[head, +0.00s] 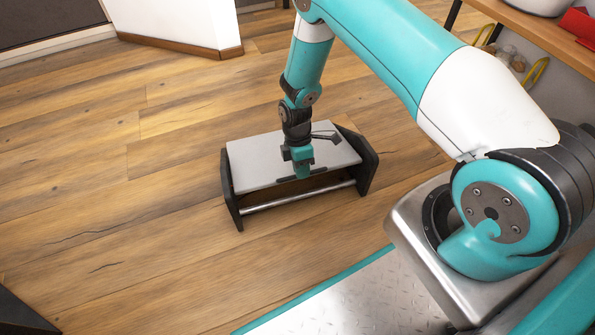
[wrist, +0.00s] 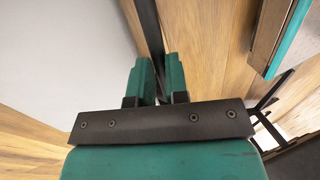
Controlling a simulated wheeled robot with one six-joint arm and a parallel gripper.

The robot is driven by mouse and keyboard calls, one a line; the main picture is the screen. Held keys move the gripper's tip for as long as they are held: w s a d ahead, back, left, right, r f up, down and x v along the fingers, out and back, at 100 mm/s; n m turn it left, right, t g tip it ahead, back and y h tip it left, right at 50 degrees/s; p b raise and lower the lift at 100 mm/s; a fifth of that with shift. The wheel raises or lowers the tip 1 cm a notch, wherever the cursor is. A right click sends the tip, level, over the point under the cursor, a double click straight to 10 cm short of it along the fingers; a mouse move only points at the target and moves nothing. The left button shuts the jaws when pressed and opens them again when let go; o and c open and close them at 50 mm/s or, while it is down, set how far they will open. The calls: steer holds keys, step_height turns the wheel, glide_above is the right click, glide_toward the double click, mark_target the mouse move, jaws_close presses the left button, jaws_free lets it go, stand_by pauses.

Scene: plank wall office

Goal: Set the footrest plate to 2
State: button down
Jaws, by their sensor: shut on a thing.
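The footrest stands on the floor in the head view, with a flat light grey plate (head: 252,163) between two dark side panels. The plate looks slightly tilted. A dark lip runs along part of its front edge; the wrist view shows it as a dark strip (wrist: 147,30) beside the pale plate (wrist: 70,50). My gripper (head: 303,173) points down at the middle of that front edge. In the wrist view my gripper's (wrist: 158,78) teal fingers are shut on the dark lip. No number marks are readable, so the plate's setting cannot be told.
A metal bar (head: 300,197) joins the side panels (head: 232,195) below the plate's front. My base's metal deck lies close in front. Wooden floor (head: 120,200) is open to the left. A shelf (head: 540,25) stands at upper right, a white wall block (head: 175,25) at the back.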

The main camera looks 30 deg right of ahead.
steer(key=shift+w+d+r, duration=0.15)
steer(key=shift+w+r, duration=0.05)
steer(key=shift+w, duration=0.35)
steer(key=c, duration=1.1)
jaws_free()
steer(key=shift+s, duration=0.1)
steer(key=shift+r, duration=0.15)
steer(key=p+v, duration=0.7)
steer(key=v, duration=1)
steer(key=shift+r, duration=0.1)
